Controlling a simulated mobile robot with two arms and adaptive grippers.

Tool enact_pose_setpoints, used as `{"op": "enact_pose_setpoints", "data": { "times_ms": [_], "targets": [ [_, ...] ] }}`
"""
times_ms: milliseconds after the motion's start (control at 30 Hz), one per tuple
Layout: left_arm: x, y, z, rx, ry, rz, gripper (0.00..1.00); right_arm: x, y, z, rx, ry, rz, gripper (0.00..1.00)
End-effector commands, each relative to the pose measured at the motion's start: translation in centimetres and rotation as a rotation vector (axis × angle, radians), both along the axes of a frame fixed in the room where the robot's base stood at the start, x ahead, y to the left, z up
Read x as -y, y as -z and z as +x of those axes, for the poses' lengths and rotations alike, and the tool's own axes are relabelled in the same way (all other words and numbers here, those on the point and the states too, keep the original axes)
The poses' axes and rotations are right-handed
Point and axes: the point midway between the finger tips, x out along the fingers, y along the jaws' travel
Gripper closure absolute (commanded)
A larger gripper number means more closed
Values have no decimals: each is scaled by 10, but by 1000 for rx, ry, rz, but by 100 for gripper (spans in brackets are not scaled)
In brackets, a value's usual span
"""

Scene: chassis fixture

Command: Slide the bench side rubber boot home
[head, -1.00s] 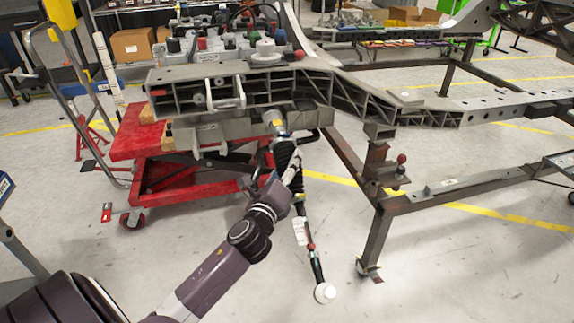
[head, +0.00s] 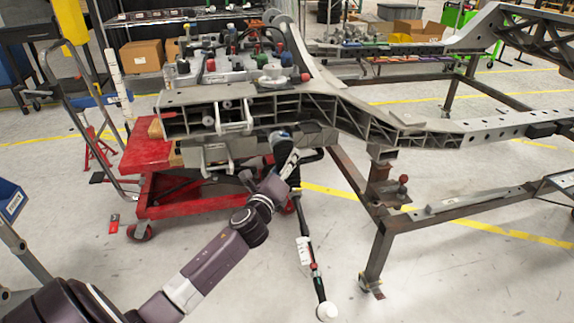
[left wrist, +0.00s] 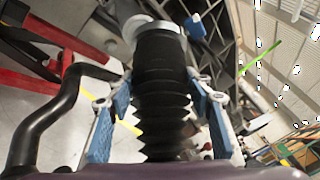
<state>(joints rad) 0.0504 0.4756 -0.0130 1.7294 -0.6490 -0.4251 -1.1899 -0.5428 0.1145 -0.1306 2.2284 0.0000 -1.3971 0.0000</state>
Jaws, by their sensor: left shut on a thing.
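The black ribbed rubber boot (head: 283,152) is under the near side of the chassis in the head view. My left gripper (head: 284,172) is shut on it from below. In the left wrist view the boot (left wrist: 160,75) stands between the blue-padded fingers (left wrist: 160,105). Its smooth upper end meets a pale round collar (left wrist: 139,22); I cannot tell if it is fully seated. A thin rod (head: 304,240) with a white end hangs below the boot. My right gripper is out of view.
The grey chassis frame (head: 350,112) lies just above my left gripper. A red lift cart (head: 150,155) stands behind and left. A brown steel stand leg (head: 378,245) is to the right. A black curved bar (left wrist: 40,115) passes close by in the left wrist view.

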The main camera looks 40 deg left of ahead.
Motion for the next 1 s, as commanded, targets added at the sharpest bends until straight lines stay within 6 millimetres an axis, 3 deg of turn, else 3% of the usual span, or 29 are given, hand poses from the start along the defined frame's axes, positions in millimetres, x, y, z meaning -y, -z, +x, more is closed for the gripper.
{"op": "enact_pose_setpoints", "data": {
  "times_ms": [200,233,400,767,1000],
  "targets": [
    [-3,-5,1,7,-4,1,97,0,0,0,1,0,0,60],
    [-3,-5,1,8,-5,2,52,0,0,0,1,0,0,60],
    [-2,-4,0,6,-4,2,36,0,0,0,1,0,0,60],
    [1,-2,-5,4,-2,1,36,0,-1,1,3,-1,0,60],
    [13,0,-44,1,-1,0,36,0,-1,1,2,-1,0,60]
  ]
}}
